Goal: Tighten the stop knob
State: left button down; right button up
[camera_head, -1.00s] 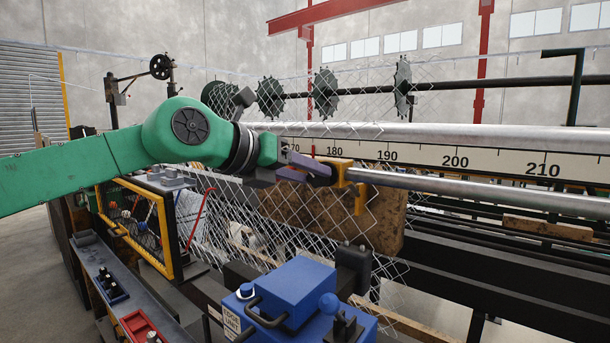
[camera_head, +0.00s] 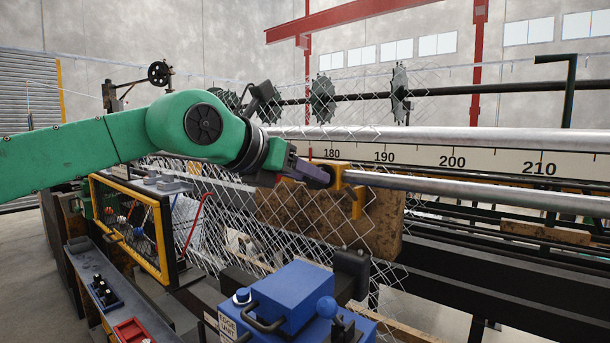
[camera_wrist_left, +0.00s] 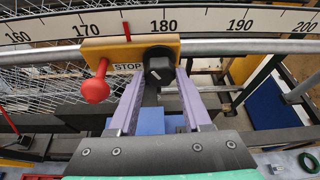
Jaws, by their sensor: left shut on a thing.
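The yellow stop block (camera_head: 345,178) sits on the silver rail below the number scale. In the left wrist view, the block (camera_wrist_left: 105,50) carries a "STOP" label, a red ball handle (camera_wrist_left: 96,90) at its left, and the black stop knob (camera_wrist_left: 158,66) at its right. My left gripper (camera_wrist_left: 160,74) has its two purple fingers on either side of the knob and is shut on it. In the head view my left gripper (camera_head: 322,176) reaches the block from the left and the fingers hide the knob. My right gripper is not in view.
The scale (camera_head: 420,160) runs along the rail; the block stands just left of its 180 mark in the wrist view. Chain-link mesh (camera_head: 225,205) hangs below and behind my arm. A blue edge unit (camera_head: 290,295) stands in front. A brown board (camera_head: 385,225) hangs below the rail.

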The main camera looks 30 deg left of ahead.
pick_arm(q)
jog(key=shift+c, duration=1.7)
grip_release()
jog(key=b+v, duration=0.4)
jog(key=v, duration=1)
jog(key=shift+s, duration=0.2)
jog(key=shift+r, duration=0.15)
